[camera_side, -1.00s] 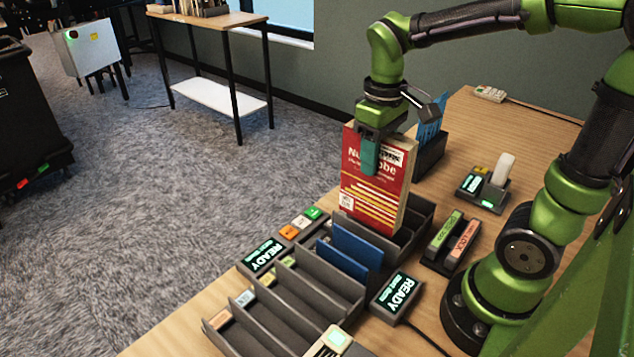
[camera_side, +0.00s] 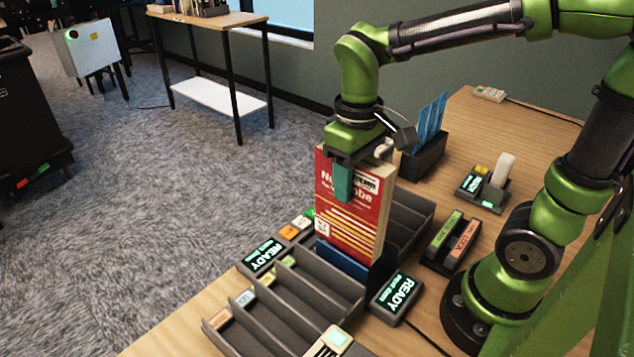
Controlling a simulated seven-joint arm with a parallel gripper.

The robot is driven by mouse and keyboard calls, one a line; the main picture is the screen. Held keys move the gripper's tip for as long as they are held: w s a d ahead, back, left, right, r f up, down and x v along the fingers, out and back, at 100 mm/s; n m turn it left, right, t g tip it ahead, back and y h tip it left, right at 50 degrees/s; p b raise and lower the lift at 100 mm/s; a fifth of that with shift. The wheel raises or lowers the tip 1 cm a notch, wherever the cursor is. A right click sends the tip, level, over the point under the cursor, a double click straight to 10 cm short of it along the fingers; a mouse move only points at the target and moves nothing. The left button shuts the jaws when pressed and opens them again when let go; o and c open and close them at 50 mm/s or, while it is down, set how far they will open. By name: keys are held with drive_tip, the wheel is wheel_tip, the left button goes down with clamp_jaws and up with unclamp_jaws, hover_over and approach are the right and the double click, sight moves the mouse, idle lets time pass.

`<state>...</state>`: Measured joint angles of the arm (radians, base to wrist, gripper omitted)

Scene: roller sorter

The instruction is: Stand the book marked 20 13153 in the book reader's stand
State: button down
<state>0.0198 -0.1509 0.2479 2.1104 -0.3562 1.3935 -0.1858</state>
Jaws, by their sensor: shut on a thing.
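My gripper (camera_side: 343,180) is shut on the upper part of a red book (camera_side: 350,215) with white lettering and yellow lines on its cover. The book is upright, above the slotted grey rack (camera_side: 305,290). The number 20 13153 is not readable on any book. Dark devices with a lit READY screen stand left of the rack (camera_side: 262,256) and right of it (camera_side: 397,293). I cannot tell which is the book reader's stand.
Green and orange labelled bars (camera_side: 452,238) lie right of the rack. A small device with a paper roll (camera_side: 486,187) and a dark holder with blue cards (camera_side: 425,150) stand farther back. Bare wood shows at the back right.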

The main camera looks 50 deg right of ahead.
sight(351, 206)
drive_tip(key=shift+f, duration=3.1)
drive_tip(key=shift+c, duration=2.4)
unclamp_jaws()
wheel_tip(351, 206, up, 17)
drive_tip(key=shift+f, duration=0.1)
